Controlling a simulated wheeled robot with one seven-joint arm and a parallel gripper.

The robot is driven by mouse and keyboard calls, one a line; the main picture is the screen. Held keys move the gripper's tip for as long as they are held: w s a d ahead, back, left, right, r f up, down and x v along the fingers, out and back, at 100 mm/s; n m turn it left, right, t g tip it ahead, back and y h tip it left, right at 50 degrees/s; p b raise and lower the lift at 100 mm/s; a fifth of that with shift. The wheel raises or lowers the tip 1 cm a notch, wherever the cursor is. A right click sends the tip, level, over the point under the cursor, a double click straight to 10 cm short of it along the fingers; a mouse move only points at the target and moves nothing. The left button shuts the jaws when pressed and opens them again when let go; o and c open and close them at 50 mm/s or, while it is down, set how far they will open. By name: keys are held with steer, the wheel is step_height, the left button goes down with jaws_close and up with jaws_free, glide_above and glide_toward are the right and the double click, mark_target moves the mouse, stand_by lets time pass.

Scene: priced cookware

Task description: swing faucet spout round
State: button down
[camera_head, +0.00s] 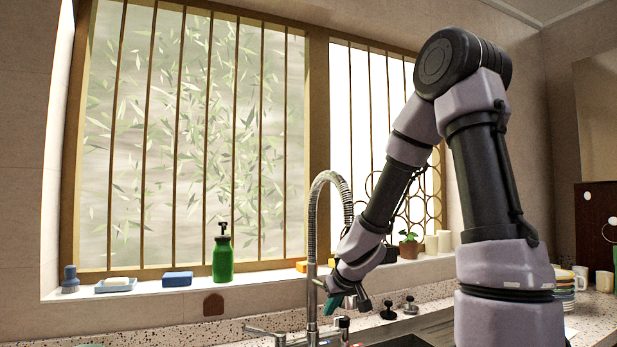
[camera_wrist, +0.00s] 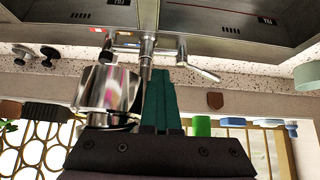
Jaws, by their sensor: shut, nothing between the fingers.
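The faucet (camera_head: 312,250) has a tall metal column and a coiled spout (camera_head: 332,176) that arches to the right; its lower end is hidden behind my arm. My gripper (camera_head: 333,303) is just right of the column, low down, with teal fingers shut and empty. In the wrist view, which is upside down, the shut fingers of my gripper (camera_wrist: 160,75) point at the faucet base (camera_wrist: 148,50). A shiny metal cylinder (camera_wrist: 106,88), seemingly part of the spout, is close beside the fingers on the left. I cannot tell whether they touch it.
The sink basins (camera_wrist: 230,42) lie in front of the faucet. Side handles (camera_head: 262,332) flank its base. On the windowsill stand a green bottle (camera_head: 222,260), a blue sponge (camera_head: 177,279), a soap dish (camera_head: 116,285) and a potted plant (camera_head: 408,246). Cups (camera_head: 568,283) stand at right.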

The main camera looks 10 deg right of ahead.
steer(key=shift+w+d, duration=0.25)
steer(key=shift+d, duration=0.4)
steer(key=shift+w+d, duration=0.2)
steer(key=shift+d, duration=0.45)
steer(key=w+d, duration=0.3)
steer(key=d, duration=0.2)
steer(key=shift+d, duration=0.3)
steer(key=shift+w+r, duration=0.1)
steer(key=w+r+v, duration=0.1)
steer(key=v, duration=0.7)
steer(key=shift+d+r, duration=0.2)
steer(key=shift+d, duration=0.25)
stand_by(0.4)
